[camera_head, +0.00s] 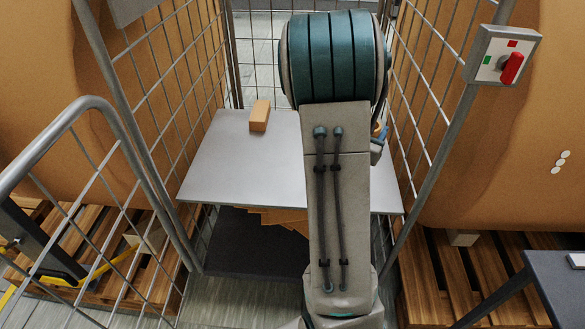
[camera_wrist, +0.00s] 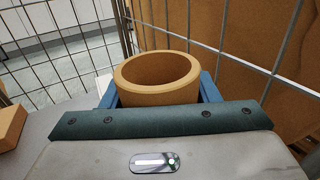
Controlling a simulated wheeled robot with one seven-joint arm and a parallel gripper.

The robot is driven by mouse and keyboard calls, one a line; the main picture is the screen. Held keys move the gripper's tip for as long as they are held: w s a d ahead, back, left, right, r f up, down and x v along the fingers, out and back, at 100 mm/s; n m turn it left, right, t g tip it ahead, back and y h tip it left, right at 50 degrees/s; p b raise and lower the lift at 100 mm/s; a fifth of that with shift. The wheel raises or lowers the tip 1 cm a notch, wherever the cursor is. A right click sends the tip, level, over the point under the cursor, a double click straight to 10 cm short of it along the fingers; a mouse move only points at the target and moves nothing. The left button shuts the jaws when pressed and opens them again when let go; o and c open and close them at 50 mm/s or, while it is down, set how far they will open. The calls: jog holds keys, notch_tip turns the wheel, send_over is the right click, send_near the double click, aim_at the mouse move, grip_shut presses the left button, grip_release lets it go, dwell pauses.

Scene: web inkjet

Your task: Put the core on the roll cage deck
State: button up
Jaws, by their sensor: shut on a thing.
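The core is a short, hollow brown cardboard tube (camera_wrist: 157,80), open end up, in the middle of the wrist view. My gripper (camera_wrist: 157,92) is shut on it, with a blue finger at each side. In the head view my arm hides most of the gripper and core; a small orange-brown bit of the core (camera_head: 378,130) shows at the arm's right edge. The roll cage deck (camera_head: 225,165) is a flat grey shelf between mesh walls. The core is over the deck's right part; I cannot tell whether it touches the deck.
A small brown box (camera_head: 260,115) lies at the deck's back left; it also shows in the wrist view (camera_wrist: 10,127). Mesh walls stand at the left, right and back. Flat cardboard (camera_head: 275,215) lies below the deck. A switch box (camera_head: 503,56) is at upper right. The deck's left front is clear.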

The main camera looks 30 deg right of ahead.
jog(key=s+d+m+g+h, duration=0.1)
jog(key=s+d+g, duration=0.1)
jog(key=s+d, duration=0.2)
jog(key=shift+w+a+f+b, duration=0.6)
jog(key=shift+w+a+f, duration=0.5)
jog(key=shift+w+f, duration=0.6)
jog(key=shift+w+a+f+b, duration=0.6)
jog(key=shift+w+a+f, duration=0.55)
jog(key=shift+w+f, duration=0.6)
jog(key=shift+w+a+f+b, duration=0.6)
jog(key=shift+w+a+f, duration=0.65)
jog(key=shift+f, duration=0.75)
jog(key=shift+w+d+f, duration=0.1)
jog(key=shift+w, duration=0.05)
jog(key=shift+f, duration=0.15)
jog(key=o, duration=1)
